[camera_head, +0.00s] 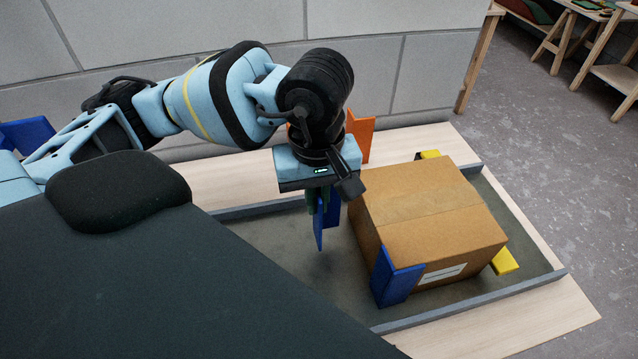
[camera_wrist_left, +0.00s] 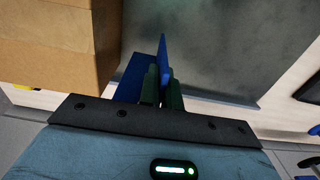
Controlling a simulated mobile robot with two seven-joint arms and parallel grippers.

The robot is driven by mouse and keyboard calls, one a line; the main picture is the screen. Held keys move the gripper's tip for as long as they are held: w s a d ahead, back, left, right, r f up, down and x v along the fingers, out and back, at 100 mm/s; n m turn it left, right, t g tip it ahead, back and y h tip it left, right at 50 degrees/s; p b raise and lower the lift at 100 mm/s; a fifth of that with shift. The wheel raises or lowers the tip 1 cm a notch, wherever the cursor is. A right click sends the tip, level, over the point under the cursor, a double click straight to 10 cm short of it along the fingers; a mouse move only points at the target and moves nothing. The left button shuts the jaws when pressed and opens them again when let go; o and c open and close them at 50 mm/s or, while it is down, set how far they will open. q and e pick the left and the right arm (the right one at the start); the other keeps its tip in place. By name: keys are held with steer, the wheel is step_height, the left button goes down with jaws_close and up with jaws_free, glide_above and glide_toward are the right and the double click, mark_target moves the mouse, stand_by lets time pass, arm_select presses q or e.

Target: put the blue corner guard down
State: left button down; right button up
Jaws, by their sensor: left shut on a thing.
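My left gripper (camera_head: 318,200) points down and is shut on a blue corner guard (camera_head: 322,226), an L-shaped piece. It holds this guard beside the left side of the cardboard box (camera_head: 440,215), with a gap between them. I cannot tell whether the guard's lower end touches the grey surface. In the left wrist view, the green fingers grip one blue flange (camera_wrist_left: 163,60), with the box (camera_wrist_left: 60,45) at the upper left. Another blue corner guard (camera_head: 396,278) stands against the box's front left corner. My right gripper is not in view.
The box stands on a grey mat (camera_head: 275,240) between grey rails (camera_head: 470,300) on a pale wooden table (camera_head: 540,325). An orange corner guard (camera_head: 362,135) stands behind the gripper. Yellow pieces (camera_head: 505,261) show at the box's right and back. A block wall (camera_head: 400,60) rises behind.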

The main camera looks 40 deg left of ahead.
arm_select(q)
steer(key=w+a+f, duration=0.3)
steer(key=w+f, duration=0.1)
steer(key=w, duration=0.1)
steer(key=shift+w+a+p, duration=0.25)
steer(key=shift+a+p, duration=0.05)
steer(key=shift+p, duration=0.1)
steer(key=shift+f, duration=0.2)
steer(key=c, duration=1.6)
jaws_free()
step_height(320, 180, up, 12)
steer(key=shift+r+b, duration=0.2)
steer(key=shift+b, duration=0.1)
